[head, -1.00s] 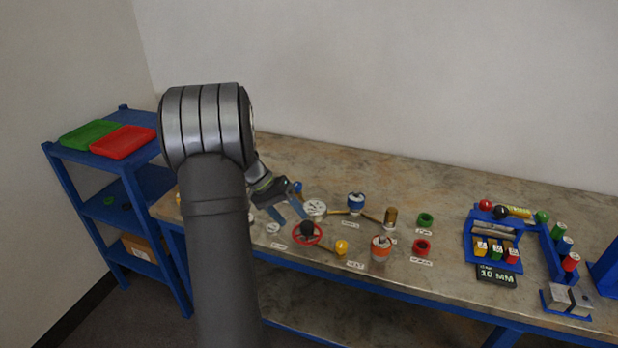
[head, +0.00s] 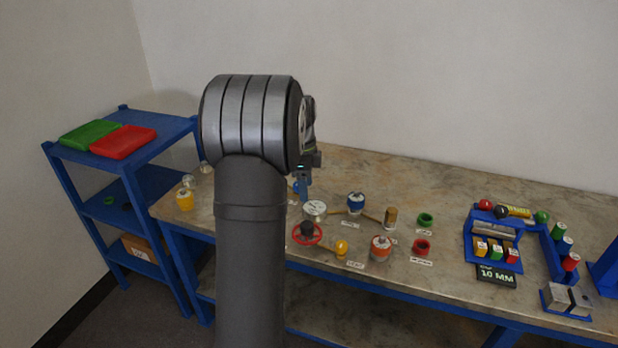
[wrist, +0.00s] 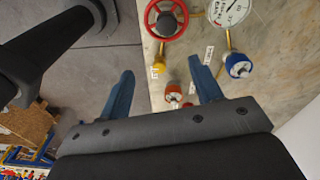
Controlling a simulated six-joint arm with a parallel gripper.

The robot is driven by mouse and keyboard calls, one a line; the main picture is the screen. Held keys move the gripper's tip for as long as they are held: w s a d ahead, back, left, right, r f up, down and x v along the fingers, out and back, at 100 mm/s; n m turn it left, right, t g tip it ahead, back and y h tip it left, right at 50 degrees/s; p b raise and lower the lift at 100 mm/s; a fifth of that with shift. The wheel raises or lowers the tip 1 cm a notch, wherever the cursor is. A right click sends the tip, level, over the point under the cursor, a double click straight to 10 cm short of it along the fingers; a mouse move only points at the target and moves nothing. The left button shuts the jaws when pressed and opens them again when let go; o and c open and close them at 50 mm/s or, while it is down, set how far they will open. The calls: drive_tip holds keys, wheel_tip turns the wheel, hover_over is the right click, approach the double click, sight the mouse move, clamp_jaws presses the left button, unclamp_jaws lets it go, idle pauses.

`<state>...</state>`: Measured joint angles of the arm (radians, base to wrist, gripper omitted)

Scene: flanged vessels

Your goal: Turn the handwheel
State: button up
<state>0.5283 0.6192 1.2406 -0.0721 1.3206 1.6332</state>
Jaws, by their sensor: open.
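The red handwheel (head: 307,233) with its dark hub stands on the bench at the near edge, right of my arm in the head view. In the wrist view the handwheel (wrist: 166,19) is at the top, beyond my fingers and apart from them. My gripper (head: 304,190) hangs above the bench behind the handwheel. In the wrist view my gripper (wrist: 160,88) has its two blue fingers wide apart with nothing between them held. The yellow knob (head: 341,247) beside the handwheel also shows in the wrist view (wrist: 159,65).
A round gauge (head: 314,209) stands just behind the handwheel. A blue-topped vessel (head: 356,202) and an orange-banded vessel (head: 381,247) stand to the right. A blue rack (head: 490,245) is farther right. A blue shelf (head: 118,180) stands at the left.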

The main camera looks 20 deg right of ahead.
drive_tip(key=d+r+m+t, duration=0.1)
drive_tip(key=r+m, duration=0.1)
drive_tip(key=m, duration=0.1)
hover_over(307, 224)
drive_tip(key=shift+n+y, duration=0.3)
drive_tip(key=f, duration=1)
drive_tip(key=shift+s+d, duration=0.1)
drive_tip(key=shift+d, duration=0.15)
wheel_tip(307, 224, up, 10)
drive_tip(key=shift+f, duration=0.15)
drive_tip(key=f+n, duration=0.5)
drive_tip(key=n, duration=0.5)
drive_tip(key=f+n, duration=0.6)
drive_tip(key=n, duration=0.4)
drive_tip(key=f+n, duration=0.5)
drive_tip(key=n, duration=0.6)
drive_tip(key=shift+a+f, duration=0.15)
drive_tip(key=shift+a, duration=0.05)
